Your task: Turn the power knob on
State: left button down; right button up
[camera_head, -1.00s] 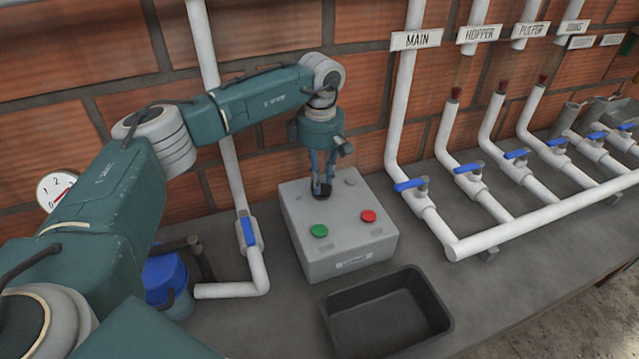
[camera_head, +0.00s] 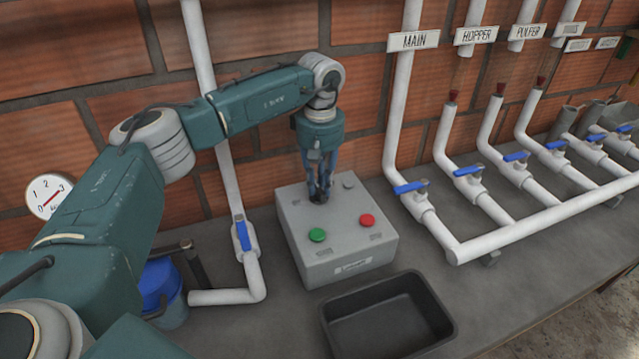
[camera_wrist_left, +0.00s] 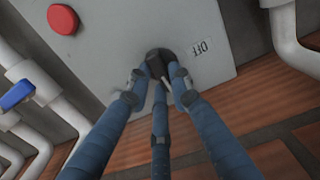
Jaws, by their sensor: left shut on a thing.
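The grey control box (camera_head: 335,253) stands on the counter against the brick wall. On its top are a green button (camera_head: 317,235), a red button (camera_head: 367,220) and a small grey round piece (camera_head: 348,181). My left gripper (camera_head: 319,194) reaches down onto the back left of the box top. In the left wrist view its fingers (camera_wrist_left: 162,75) close around the dark power knob (camera_wrist_left: 158,60). An "OFF" label (camera_wrist_left: 202,47) is printed beside the knob. The red button (camera_wrist_left: 63,19) also shows there. The fingers partly hide the knob. My right gripper is not in view.
A black tray (camera_head: 440,318) sits in front of the box. White pipes with blue valve handles (camera_head: 410,187) run along the right. Another pipe with a blue handle (camera_head: 243,236) stands left of the box. A gauge (camera_head: 48,196) is at the far left.

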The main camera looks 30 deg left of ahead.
aim_at(320, 186)
pick_arm(q)
jog(key=shift+w+r+m, duration=0.1)
jog(key=shift+r+m, duration=0.1)
jog(key=shift+m, duration=0.2)
jog(key=c, duration=1.5)
grip_release()
jog(key=shift+c, duration=0.2)
jog(key=shift+f, duration=0.1)
notch_tip(320, 186, up, 12)
jog(key=shift+d, duration=0.1)
